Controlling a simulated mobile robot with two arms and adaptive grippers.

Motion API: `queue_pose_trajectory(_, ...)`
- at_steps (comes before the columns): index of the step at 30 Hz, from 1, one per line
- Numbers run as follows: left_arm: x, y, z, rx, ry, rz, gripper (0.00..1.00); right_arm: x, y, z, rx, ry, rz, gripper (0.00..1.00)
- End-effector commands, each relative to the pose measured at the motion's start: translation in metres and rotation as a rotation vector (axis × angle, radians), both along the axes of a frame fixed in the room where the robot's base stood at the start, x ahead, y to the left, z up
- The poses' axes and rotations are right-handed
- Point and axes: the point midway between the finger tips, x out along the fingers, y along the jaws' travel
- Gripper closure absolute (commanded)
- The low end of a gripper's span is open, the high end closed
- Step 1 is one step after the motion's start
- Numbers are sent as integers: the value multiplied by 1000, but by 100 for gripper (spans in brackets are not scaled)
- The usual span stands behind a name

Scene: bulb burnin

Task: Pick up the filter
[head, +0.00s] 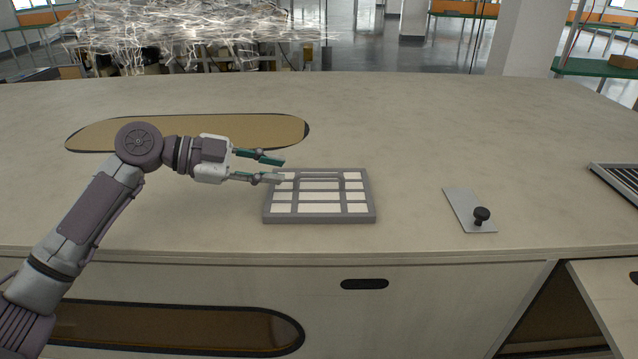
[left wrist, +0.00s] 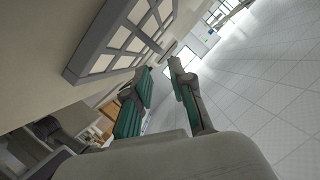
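The filter (head: 319,209) is a grey rectangular frame with a grid of white panels. It lies flat on the pale worktop in the middle of the head view, with a thin handle-like bar near its far side. It also shows at the upper left of the left wrist view (left wrist: 88,62). My left gripper (head: 281,170) is open and empty, at the filter's far left corner in the head view. Its fingers point right, towards the bar; I cannot tell whether the lower one touches the frame. My right gripper is not in view.
A grey plate (head: 462,207) with a black knob (head: 481,214) lies right of the filter on the worktop (head: 420,130). A slatted grey unit (head: 620,181) sits at the right edge. An oval tan inset (head: 225,127) lies behind my left arm. The worktop between is clear.

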Motion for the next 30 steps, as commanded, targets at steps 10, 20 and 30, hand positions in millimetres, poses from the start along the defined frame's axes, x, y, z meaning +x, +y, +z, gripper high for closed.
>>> queue_pose_trajectory(10,8,-34,-10,0,1,0,77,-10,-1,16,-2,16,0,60)
queue_pose_trajectory(20,18,-76,-24,0,1,0,77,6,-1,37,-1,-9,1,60)
queue_pose_trajectory(30,19,-79,-28,1,-1,2,86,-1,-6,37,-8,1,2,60)
